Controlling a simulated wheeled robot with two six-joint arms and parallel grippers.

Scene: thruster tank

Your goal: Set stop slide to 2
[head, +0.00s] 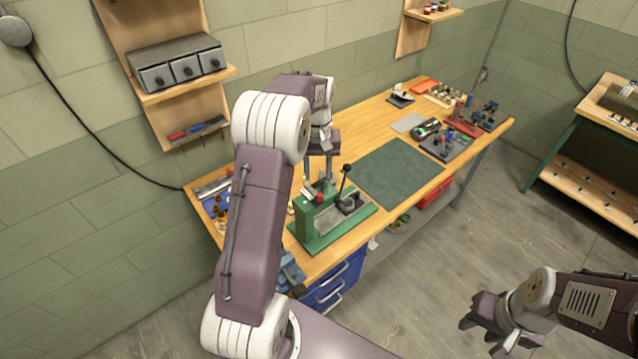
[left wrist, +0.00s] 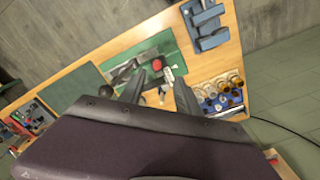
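A green bench fixture (head: 335,222) with a black-knobbed lever (head: 346,171) stands on the near left part of the workbench. A red knob (head: 319,197) sits on it and also shows in the left wrist view (left wrist: 154,57). A small pale marked strip (left wrist: 173,73) is beside the red knob; it may be the stop slide's scale, but its marks are too small to read. My left gripper (head: 318,180) points down over the fixture. My right gripper (head: 484,334) is open and empty, off the bench.
A dark green mat (head: 398,171) lies right of the fixture. Blue parts and brass-coloured cups (left wrist: 222,92) are close on its other side, with a blue vise (left wrist: 207,25) at the bench edge. Drawers (head: 185,69) hang on the wall behind. Floor right of the bench is clear.

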